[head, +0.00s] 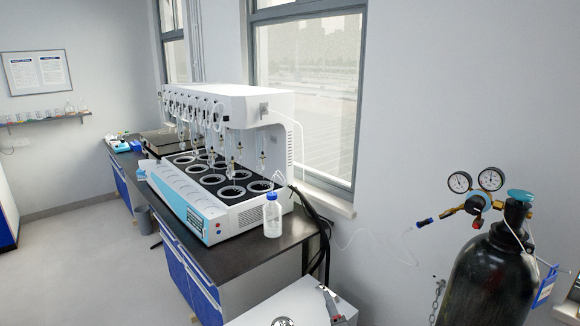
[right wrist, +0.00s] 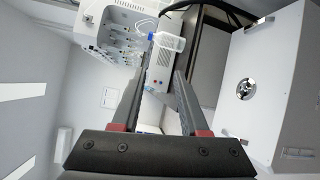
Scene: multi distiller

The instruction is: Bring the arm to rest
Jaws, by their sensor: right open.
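A clear bottle with a blue cap (head: 272,215) stands upright on the bench's near right corner. It also shows in the right wrist view (right wrist: 168,42), beyond the fingertips and not held. My left gripper is in neither view.
The white multi-distiller (head: 220,211) with several round wells and glass tubes fills most of the dark bench (head: 262,249). A white box (head: 285,303) is low in front. A black gas cylinder (head: 490,280) with gauges stands at the right. The floor (head: 90,260) at left is clear.

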